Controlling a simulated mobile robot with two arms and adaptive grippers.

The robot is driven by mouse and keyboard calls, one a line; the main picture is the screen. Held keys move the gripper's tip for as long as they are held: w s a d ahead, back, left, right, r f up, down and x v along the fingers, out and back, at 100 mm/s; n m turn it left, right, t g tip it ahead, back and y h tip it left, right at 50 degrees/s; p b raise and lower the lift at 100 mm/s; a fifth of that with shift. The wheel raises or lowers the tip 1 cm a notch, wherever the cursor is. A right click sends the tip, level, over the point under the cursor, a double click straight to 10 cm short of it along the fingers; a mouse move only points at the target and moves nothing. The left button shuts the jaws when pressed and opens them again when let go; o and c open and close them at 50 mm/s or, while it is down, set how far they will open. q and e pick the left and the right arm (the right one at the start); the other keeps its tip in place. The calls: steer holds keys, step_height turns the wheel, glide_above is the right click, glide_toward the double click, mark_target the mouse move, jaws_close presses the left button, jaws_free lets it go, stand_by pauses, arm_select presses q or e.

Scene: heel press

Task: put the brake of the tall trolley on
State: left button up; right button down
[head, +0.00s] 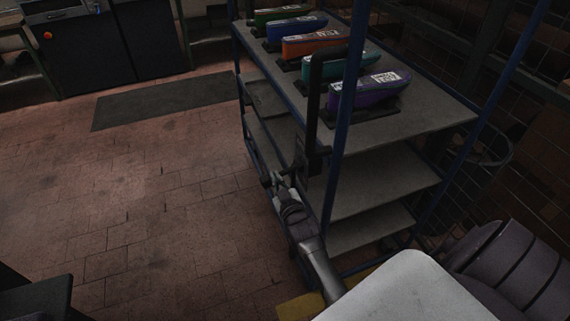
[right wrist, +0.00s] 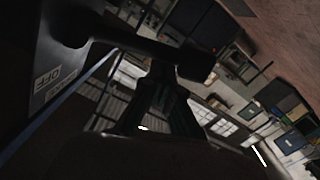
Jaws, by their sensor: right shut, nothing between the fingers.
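The tall trolley (head: 385,185) stands right of centre in the head view, with blue posts and grey shelves. A dark plate (head: 309,163) is on its near left corner post, below a black handle. In the right wrist view the plate (right wrist: 50,60) bears a label reading OFF and a partly hidden second line. A black brake lever (right wrist: 140,45) sticks out from it. My right gripper (head: 275,180) is shut and empty beside the plate. In the wrist view its fingers (right wrist: 165,85) are at the lever's outer end; I cannot tell whether they touch. My left gripper is out of view.
A dark mat (head: 165,100) lies on the brick floor before a dark cabinet (head: 90,50). The floor left of the trolley is clear. A mesh wall (head: 535,90) is behind.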

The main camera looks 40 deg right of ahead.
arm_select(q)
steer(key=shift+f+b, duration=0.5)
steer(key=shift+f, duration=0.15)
arm_select(e)
steer(key=shift+d+f+n, duration=0.2)
steer(key=shift+f+n, duration=0.5)
steer(key=shift+f, duration=0.35)
